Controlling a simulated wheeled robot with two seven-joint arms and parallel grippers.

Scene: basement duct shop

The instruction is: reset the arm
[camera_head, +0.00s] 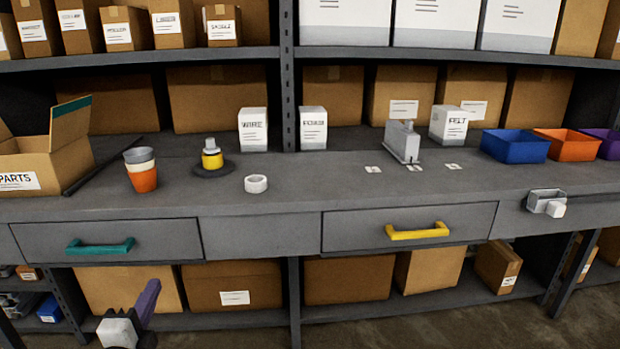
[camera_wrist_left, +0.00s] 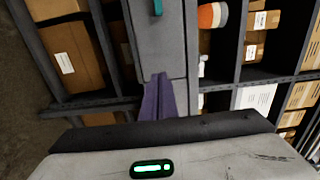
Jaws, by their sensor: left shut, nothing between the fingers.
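My left gripper (camera_head: 150,297) shows at the bottom left of the head view, with its purple fingers pointing up. It is in front of the workbench, below the drawer with the teal handle (camera_head: 100,246). In the left wrist view the purple fingers (camera_wrist_left: 159,92) lie together with nothing between them. The bench front and drawer show beyond them. My right gripper is in neither view.
The grey workbench (camera_head: 300,187) carries an open parts box (camera_head: 40,160), stacked cups (camera_head: 141,172), a white ring (camera_head: 256,184) and coloured bins (camera_head: 515,146). A yellow drawer handle (camera_head: 417,232) juts out. Cartons fill the lower shelf; floor shows at lower right.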

